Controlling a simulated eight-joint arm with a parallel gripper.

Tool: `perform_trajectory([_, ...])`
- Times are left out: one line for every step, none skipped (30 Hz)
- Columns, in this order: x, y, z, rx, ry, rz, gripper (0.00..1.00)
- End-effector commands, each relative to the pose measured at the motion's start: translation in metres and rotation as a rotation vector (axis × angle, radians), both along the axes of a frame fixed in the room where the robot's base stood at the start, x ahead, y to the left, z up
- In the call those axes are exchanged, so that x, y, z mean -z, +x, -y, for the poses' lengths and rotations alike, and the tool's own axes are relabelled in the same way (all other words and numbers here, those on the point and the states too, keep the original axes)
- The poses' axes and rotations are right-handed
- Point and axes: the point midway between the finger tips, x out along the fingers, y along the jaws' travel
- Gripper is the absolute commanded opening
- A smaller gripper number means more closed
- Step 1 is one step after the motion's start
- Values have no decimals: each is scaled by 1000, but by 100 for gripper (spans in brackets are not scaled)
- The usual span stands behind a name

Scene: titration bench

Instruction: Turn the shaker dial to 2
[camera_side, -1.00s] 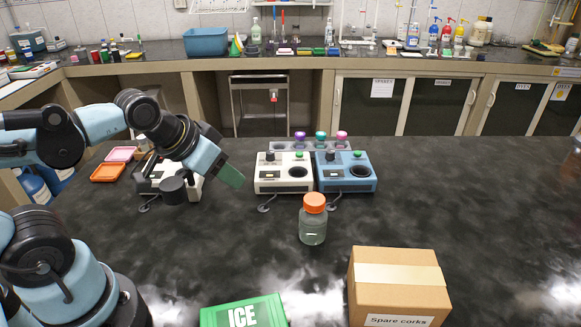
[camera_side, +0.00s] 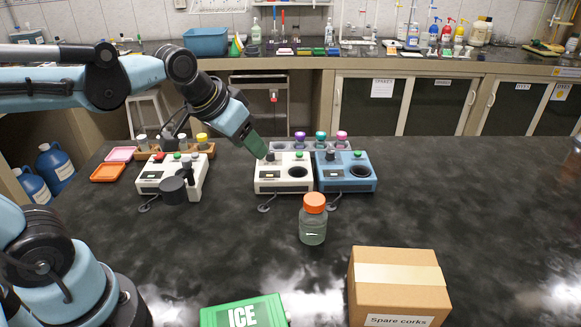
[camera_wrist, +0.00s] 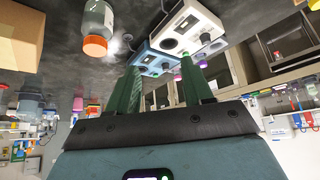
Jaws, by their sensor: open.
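Which box is the shaker is not marked clearly enough to tell. A white box (camera_side: 284,182) with a round dark well, a green button and a black knob (camera_side: 270,157) stands mid-bench. A blue box (camera_side: 345,182) of similar layout stands against its right side. Another white box (camera_side: 160,185) carrying a dark round cup stands further left. My gripper (camera_side: 258,148) points down at the left rear of the middle white box, close to its knob; contact cannot be told. In the wrist view my gripper (camera_wrist: 160,75) has its two green fingers apart with nothing between them. Dial numbers are unreadable.
An orange-capped bottle (camera_side: 313,224) stands in front of the two adjoining boxes. A rack with coloured caps (camera_side: 320,143) stands behind them. A carton (camera_side: 398,285) and a green ice box (camera_side: 243,312) are at the front. The bench right of the blue box is clear.

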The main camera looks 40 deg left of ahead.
Motion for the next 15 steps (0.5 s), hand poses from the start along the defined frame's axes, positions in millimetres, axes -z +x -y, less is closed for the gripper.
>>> perform_trajectory([-7,16,0,0,0,-12,51])
perform_trajectory([-10,23,1,0,0,-19,51])
perform_trajectory([-13,34,1,0,0,-27,51])
perform_trajectory([-15,42,1,0,0,-34,51])
perform_trajectory([-17,50,1,0,0,-41,51])
perform_trajectory([-19,61,1,0,0,-50,51])
perform_trajectory([-20,69,2,0,0,-57,51])
perform_trajectory([-21,78,2,0,0,-63,51])
perform_trajectory([-21,89,2,0,0,-72,51])
perform_trajectory([-21,97,2,0,0,-80,51])
perform_trajectory([-21,106,3,0,0,-86,51])
perform_trajectory([-20,117,3,0,0,-94,51])
perform_trajectory([-19,125,3,0,0,-101,51])
perform_trajectory([-17,133,4,0,0,-108,51])
perform_trajectory([-14,144,4,0,0,-117,51])
